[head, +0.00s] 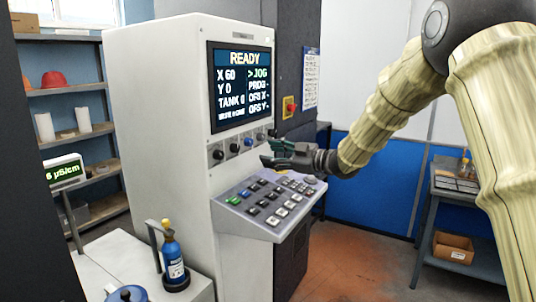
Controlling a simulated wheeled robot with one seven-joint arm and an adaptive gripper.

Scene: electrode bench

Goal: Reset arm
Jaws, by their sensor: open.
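My gripper (283,157) is at the centre of the head view, at the end of my arm that comes in from the upper right. It points left and is open, with nothing seen between its fingers. It is in front of the control cabinet (160,120), near the row of knobs and above the sloped key panel (262,222). I cannot tell whether it touches the cabinet. The screen (241,88) above it reads READY, with X 60, Y 0, TANK 0 and a menu with JOG marked.
A red knob on a yellow plate (290,106) is right of the screen. A blue bottle (172,258) stands on a white cart (120,262) at lower left. Shelves (70,90) stand at left. A workbench (450,187) with a cardboard box (453,247) is at right. Floor between is clear.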

